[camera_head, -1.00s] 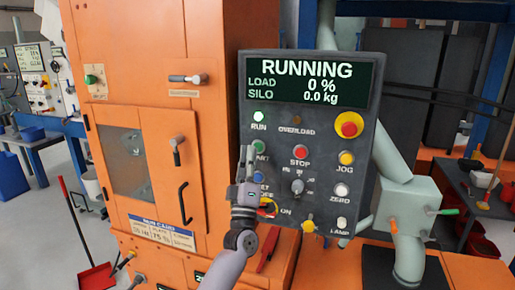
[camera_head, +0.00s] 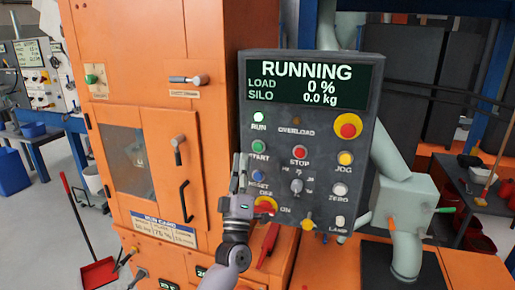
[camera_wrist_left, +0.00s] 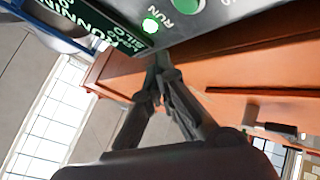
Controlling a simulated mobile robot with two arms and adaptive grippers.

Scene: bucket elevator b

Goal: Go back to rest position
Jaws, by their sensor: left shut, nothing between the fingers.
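My left gripper (camera_head: 240,165) is shut and empty, in front of the left edge of the grey control panel (camera_head: 325,125). It stands just left of the green START button (camera_head: 258,146) and the blue RESET button (camera_head: 257,176), which are both uncovered apart from a little of the RESET label. In the left wrist view my gripper's fingers (camera_wrist_left: 160,65) meet at the tips near the lit RUN lamp (camera_wrist_left: 151,25). The panel's display (camera_head: 308,81) reads RUNNING, load 0 %, silo 0.0 kg. My right gripper is not in view.
The orange machine cabinet (camera_head: 213,110) with door handles stands left of and behind the panel. A red emergency button (camera_head: 348,126) is at the panel's upper right. A red dustpan (camera_head: 98,272) lies on the floor at left. Grey pipework (camera_head: 405,245) stands at right.

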